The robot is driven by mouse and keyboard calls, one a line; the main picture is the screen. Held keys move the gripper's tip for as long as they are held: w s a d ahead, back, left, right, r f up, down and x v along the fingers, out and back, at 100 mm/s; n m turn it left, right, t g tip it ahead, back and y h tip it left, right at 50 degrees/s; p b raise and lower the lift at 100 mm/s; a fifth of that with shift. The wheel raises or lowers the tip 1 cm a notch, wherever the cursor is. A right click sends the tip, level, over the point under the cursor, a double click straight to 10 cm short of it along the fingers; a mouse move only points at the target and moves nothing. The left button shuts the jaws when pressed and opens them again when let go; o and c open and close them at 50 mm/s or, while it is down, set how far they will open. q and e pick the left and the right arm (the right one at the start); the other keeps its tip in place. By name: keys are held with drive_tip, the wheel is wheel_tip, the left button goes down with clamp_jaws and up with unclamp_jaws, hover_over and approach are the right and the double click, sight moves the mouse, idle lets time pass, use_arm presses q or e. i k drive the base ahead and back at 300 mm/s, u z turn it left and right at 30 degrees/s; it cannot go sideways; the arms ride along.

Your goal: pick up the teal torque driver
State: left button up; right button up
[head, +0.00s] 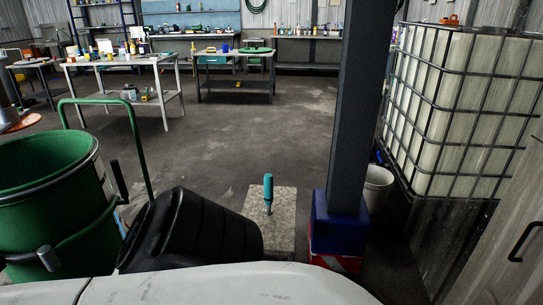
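The teal torque driver (268,188) stands upright in the head view, a little below the middle of the picture. Its teal handle is on top, and a thin dark shaft points down to a pale, speckled slab (283,205) on the floor. I cannot tell exactly how its tip meets the slab. Nothing holds it. Neither of my grippers shows in this view.
A black ribbed drum (205,232) lies tilted just left of the slab, beside a green drum (45,190) with a handle frame. A dark column (352,110) with a blue base guard (337,222) stands right. Open floor (240,125) lies beyond.

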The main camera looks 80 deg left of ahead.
sight(268, 179)
drive_tip(key=u, duration=1.95)
drive_tip(key=k, duration=0.25)
drive_tip(key=u, duration=1.55)
drive_tip(key=i, duration=1.75)
drive_tip(key=z, duration=0.6)
